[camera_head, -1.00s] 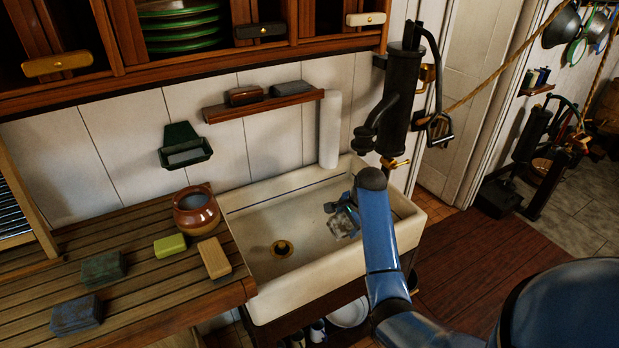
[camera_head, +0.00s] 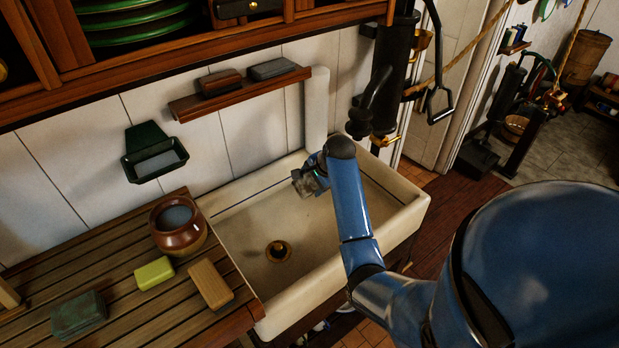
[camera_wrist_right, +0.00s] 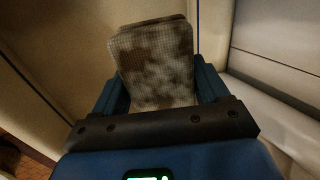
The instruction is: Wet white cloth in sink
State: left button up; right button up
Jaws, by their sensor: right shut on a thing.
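The white cloth (camera_wrist_right: 155,65) is a folded waffle-weave piece with brown stains in the right wrist view. My right gripper (camera_head: 308,182) is shut on it, with blue fingers on either side of the cloth. In the head view the gripper holds the small pale bundle inside the sink (camera_head: 335,270), near its back wall. The sink is a cream basin with a brass drain (camera_head: 279,251). The gap between cloth and basin floor is hard to judge. A black pump (camera_head: 392,70) with a brass tap stands behind the sink's right end. My left gripper is out of view.
On the slatted counter (camera_head: 130,270) to the left sit a brown pot (camera_head: 178,230), a yellow-green sponge (camera_head: 154,273), a wooden block (camera_head: 210,284) and a dark green block (camera_head: 78,314). A wall shelf (camera_head: 240,95) with two blocks hangs above the sink. The basin's left part is clear.

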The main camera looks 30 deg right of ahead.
aim_at(312, 189)
jog(key=shift+s+f+b, duration=0.15)
jog(key=shift+f+b, duration=0.2)
jog(key=shift+f, duration=0.1)
jog(key=shift+f+b, duration=0.35)
jog(key=shift+f, duration=0.05)
jog(key=b+x, duration=0.2)
jog(key=shift+f, duration=0.45)
jog(key=shift+s+f+b, duration=0.15)
jog(key=shift+f+b, duration=2.7)
jog(key=shift+f, duration=2.55)
jog(key=shift+r, duration=0.1)
notch_tip(312, 189, up, 14)
jog(key=p, duration=1.3)
jog(key=shift+f+p, duration=0.25)
jog(key=shift+p, duration=0.15)
